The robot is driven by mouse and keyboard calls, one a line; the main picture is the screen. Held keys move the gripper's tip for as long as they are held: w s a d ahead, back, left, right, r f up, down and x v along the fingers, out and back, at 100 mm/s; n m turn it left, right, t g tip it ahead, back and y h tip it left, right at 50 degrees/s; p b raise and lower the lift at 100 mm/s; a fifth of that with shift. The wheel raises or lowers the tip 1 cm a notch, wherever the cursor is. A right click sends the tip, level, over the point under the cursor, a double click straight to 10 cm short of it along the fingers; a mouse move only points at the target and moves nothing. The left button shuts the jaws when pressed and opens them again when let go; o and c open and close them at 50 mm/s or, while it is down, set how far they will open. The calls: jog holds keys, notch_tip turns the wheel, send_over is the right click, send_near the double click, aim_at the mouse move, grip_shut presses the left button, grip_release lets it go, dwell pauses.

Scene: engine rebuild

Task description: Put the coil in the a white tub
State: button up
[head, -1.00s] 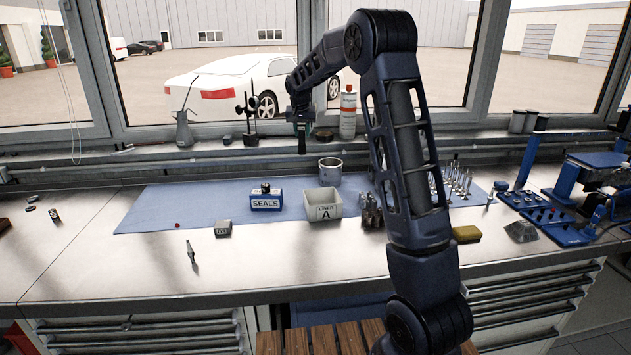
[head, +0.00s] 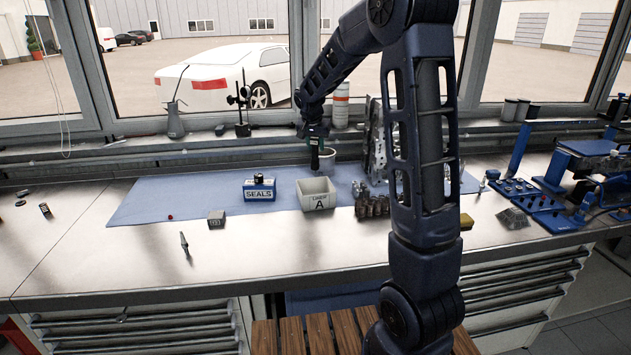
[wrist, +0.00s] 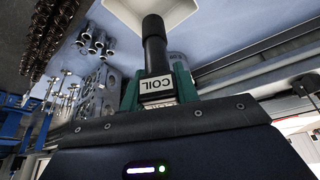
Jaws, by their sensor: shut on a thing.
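The black coil (head: 315,157) hangs upright below my gripper (head: 314,138). In the wrist view the coil (wrist: 154,50) shows a white COIL label and sits between the green fingers of my gripper (wrist: 156,86), which are shut on it. The white tub (head: 316,203), with a label ending in A, stands on the blue mat. In the head view the coil is just above the tub's back rim. Part of the tub (wrist: 178,12) shows at the top of the wrist view, past the coil's far end. The tub's inside looks empty.
A blue SEALS box (head: 259,194) stands left of the tub on the blue mat (head: 150,200). A metal ring (head: 347,168) stands behind the tub. Dark metal parts (head: 372,205) stand close to its right. A small grey block (head: 216,218) lies at front left.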

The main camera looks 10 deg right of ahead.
aim_at(313, 156)
notch_tip(313, 156, down, 14)
dwell(0.6)
jog(key=shift+f, duration=0.3)
jog(key=o, duration=1)
jog(key=shift+r, duration=0.1)
jog(key=v, duration=1.1)
jog(key=shift+s+r, duration=0.1)
jog(key=shift+r, duration=0.1)
jog(key=shift+s+d+r, duration=0.1)
jog(key=shift+s+r, duration=0.2)
jog(key=shift+r, duration=0.15)
jog(key=s+d+r+n, duration=0.1)
jog(key=s+d+r, duration=0.3)
jog(key=s, duration=0.5)
jog(key=s+d+r+n+y, duration=0.1)
jog(key=s+d+r, duration=0.3)
jog(key=s, duration=0.4)
jog(key=s+d+r+n, duration=0.1)
jog(key=s+d+r, duration=0.25)
jog(key=s, duration=0.55)
jog(key=shift+n+t+y, duration=0.3)
jog(key=shift+n+y, duration=0.1)
jog(key=shift+n, duration=0.4)
jog(key=s, duration=0.6)
jog(key=s+d+f, duration=0.1)
jog(key=s, duration=0.3)
